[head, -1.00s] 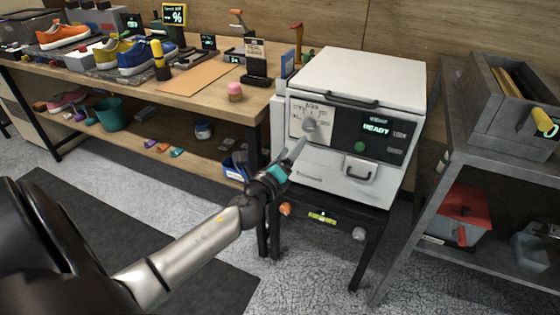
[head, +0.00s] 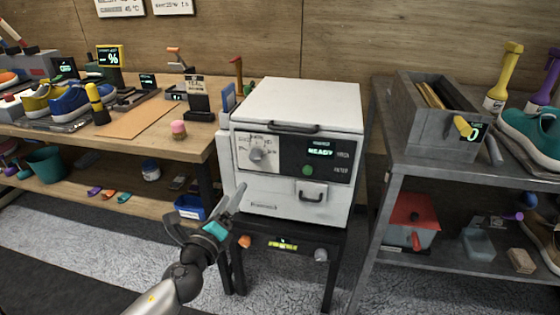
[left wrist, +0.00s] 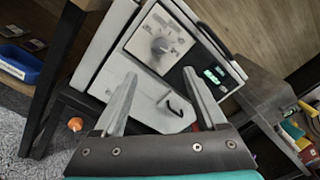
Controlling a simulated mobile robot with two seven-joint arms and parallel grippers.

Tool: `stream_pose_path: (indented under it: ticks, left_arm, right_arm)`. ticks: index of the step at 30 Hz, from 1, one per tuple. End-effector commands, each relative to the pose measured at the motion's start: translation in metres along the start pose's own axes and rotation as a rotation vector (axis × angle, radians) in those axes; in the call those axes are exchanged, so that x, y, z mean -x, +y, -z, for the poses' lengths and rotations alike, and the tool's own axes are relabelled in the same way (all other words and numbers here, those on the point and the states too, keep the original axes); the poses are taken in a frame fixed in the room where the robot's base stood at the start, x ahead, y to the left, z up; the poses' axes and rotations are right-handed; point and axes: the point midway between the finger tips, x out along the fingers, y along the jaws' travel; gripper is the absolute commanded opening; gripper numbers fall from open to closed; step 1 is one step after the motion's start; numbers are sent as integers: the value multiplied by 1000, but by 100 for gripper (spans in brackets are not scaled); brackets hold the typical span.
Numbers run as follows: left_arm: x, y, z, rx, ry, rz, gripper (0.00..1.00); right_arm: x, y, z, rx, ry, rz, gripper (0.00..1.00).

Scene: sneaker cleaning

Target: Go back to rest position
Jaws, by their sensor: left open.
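My left gripper (head: 207,217) is open and empty in the head view, in front of the lower left part of a white machine (head: 290,190). In the left wrist view its two fingers (left wrist: 160,105) stand apart with nothing between them, and the machine's front fills the space beyond. The machine has a dial (head: 256,153), a lit display reading READY (head: 320,152), a green button (head: 308,170) and a front handle (head: 312,192). Its lid and front look shut. My right gripper is not in view.
A wooden bench (head: 130,122) with sneakers stands at the left. A grey metal shelf (head: 440,180) stands at the right, holding a grey bin (head: 440,125), bottles and a teal shoe (head: 533,137). A small black stand (head: 335,240) supports the machine. Grey floor shows in front.

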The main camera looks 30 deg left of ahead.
Motion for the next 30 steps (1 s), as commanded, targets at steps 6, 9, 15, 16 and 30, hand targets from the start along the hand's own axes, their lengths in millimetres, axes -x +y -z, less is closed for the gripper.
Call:
stream_pose_path:
  ticks: [6,9,15,16,30]
  left_arm:
    - [0,10,7,33,14,-25,74]
    - [4,39,29,136,55,-105,74]
    - [43,138,113,525,153,-420,74]
    - [52,152,126,587,160,-474,74]
    - [279,281,295,1404,-94,-1318,74]
  right_arm:
    - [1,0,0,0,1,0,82]
    - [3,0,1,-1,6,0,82]
    - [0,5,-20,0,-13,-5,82]
    - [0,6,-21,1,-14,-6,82]
    - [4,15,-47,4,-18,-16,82]
